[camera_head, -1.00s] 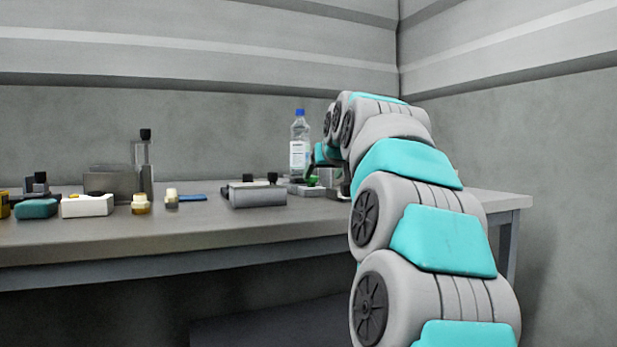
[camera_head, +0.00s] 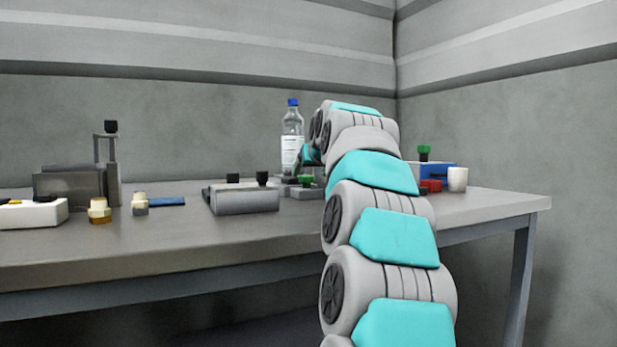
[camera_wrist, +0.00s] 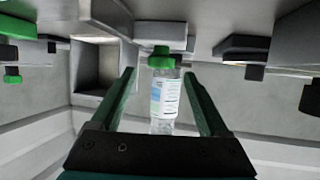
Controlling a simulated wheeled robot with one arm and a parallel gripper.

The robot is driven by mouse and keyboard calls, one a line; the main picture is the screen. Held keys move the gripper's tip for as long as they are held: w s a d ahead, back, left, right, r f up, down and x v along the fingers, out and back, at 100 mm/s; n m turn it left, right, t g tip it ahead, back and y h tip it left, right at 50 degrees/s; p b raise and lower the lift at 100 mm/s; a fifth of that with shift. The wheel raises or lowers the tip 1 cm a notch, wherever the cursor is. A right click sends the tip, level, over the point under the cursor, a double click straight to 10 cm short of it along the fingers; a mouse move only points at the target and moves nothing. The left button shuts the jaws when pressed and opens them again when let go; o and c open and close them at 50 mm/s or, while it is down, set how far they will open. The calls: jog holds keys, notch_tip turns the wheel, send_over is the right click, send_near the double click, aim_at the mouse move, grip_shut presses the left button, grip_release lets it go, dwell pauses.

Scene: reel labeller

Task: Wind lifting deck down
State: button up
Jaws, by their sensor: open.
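My gripper (camera_wrist: 159,80) is open and empty, its two dark green fingers apart. In the wrist view, which looks upside down, a green knob (camera_wrist: 161,58) shows between and beyond the fingertips, in front of a clear labelled bottle (camera_wrist: 166,98). I see no contact with the knob. In the head view the green knob (camera_head: 306,179) sits on a low grey unit (camera_head: 304,192) at the back of the bench, below the blue-capped bottle (camera_head: 292,140). My arm hides part of this unit and most of the gripper. I cannot tell which part is the lifting deck.
On the bench (camera_head: 190,240), a grey box with black knobs (camera_head: 245,200) stands left of the unit. Farther left is a grey device with a post (camera_head: 112,180). A blue device (camera_head: 440,175) and white cup (camera_head: 457,180) stand right of my arm. The front right corner is clear.

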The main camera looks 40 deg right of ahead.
aim_at(308, 176)
jog(key=shift+x, duration=1.65)
grip_shut()
